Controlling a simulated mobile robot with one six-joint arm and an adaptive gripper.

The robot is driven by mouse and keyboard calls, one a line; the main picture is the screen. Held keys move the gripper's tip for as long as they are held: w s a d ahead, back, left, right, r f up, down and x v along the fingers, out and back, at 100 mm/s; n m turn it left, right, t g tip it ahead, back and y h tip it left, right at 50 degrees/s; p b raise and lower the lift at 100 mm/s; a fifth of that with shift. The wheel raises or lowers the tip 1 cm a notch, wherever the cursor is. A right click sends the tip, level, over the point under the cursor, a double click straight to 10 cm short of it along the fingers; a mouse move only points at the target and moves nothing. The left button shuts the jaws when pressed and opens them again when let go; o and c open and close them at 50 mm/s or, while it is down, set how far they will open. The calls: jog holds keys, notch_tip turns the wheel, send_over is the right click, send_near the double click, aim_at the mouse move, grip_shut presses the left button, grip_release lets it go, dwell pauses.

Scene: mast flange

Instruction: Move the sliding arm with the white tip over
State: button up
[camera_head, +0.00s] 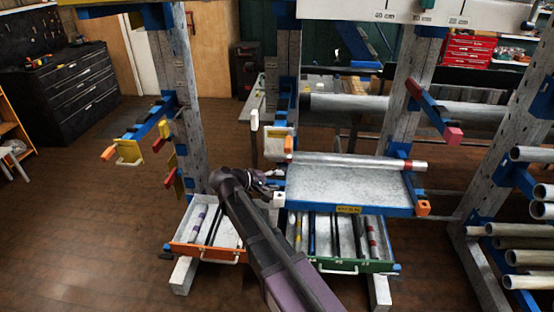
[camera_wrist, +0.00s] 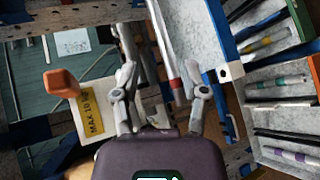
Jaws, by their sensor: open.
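The blue arm with the white tip (camera_head: 278,200) is at the front left corner of the grey shelf. The white tip also shows in the wrist view (camera_wrist: 236,69), at the end of a blue bar, right of my right finger. My gripper (camera_head: 268,183) is beside the shelf's left end, close to this tip. In the wrist view my gripper (camera_wrist: 164,84) is open, with nothing clearly held. A pipe end with a red band (camera_wrist: 176,84) shows between the fingers; I cannot tell how near it is. My wrist hides part of the rack behind it.
The grey shelf (camera_head: 345,187) carries a pipe (camera_head: 355,161). An orange-tipped arm (camera_head: 289,143) and a labelled cream bin (camera_wrist: 95,110) are close by. An orange-front drawer (camera_head: 205,252) and green-front drawer (camera_head: 340,265) stand open below. Floor at the left is clear.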

aim_at(275, 157)
jog(key=a+r+n+t+h, duration=0.1)
jog(key=a+r+n+t, duration=0.1)
jog(key=a, duration=0.8)
notch_tip(275, 157, up, 2)
jog(key=shift+w+a+r+t, duration=0.1)
jog(key=shift+w+a+t, duration=0.1)
jog(key=shift+t, duration=0.6)
jog(key=shift+d, duration=0.1)
jog(key=b+x, duration=0.2)
jog(key=x, duration=1.1)
jog(key=shift+w+d, duration=0.2)
jog(key=shift+d, duration=0.1)
grip_shut()
